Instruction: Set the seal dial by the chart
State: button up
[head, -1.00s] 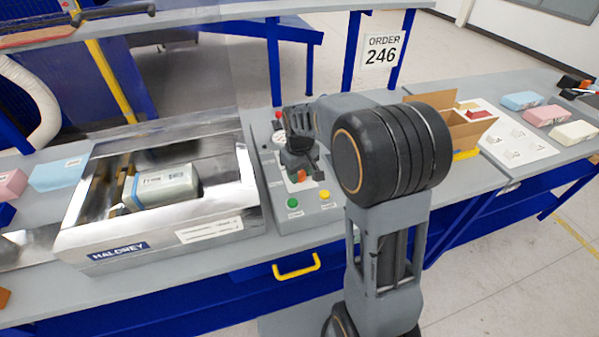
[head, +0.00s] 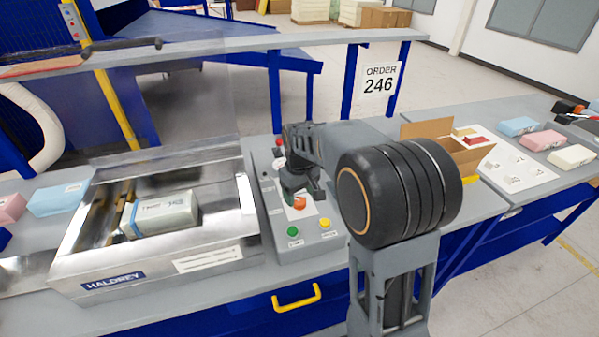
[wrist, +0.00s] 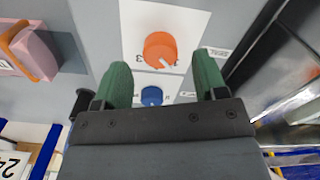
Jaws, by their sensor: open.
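My gripper (wrist: 163,82) is open, its two green fingers apart and empty over the control panel (head: 270,225). In the wrist view an orange dial (wrist: 160,48) with a white pointer mark sits on a white plate, beyond the fingertips and between their lines. A "3" shows beside it. A blue dial (wrist: 152,95) lies between the fingers, partly hidden by the gripper body. I cannot tell whether a finger touches either dial. In the head view my gripper (head: 300,188) is just above the orange dial (head: 299,203).
A steel machine (head: 150,262) holding a wrapped pack (head: 165,214) stands left of the panel. Its front label (head: 208,259) is unreadable. Green (head: 293,231) and yellow (head: 325,224) buttons sit at the panel's front. An "ORDER 246" sign (head: 380,79) hangs behind. An open carton (head: 465,160) stands right.

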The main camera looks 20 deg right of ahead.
aim_at(300, 201)
notch_tip(300, 201, up, 11)
dwell(0.4)
dwell(0.4)
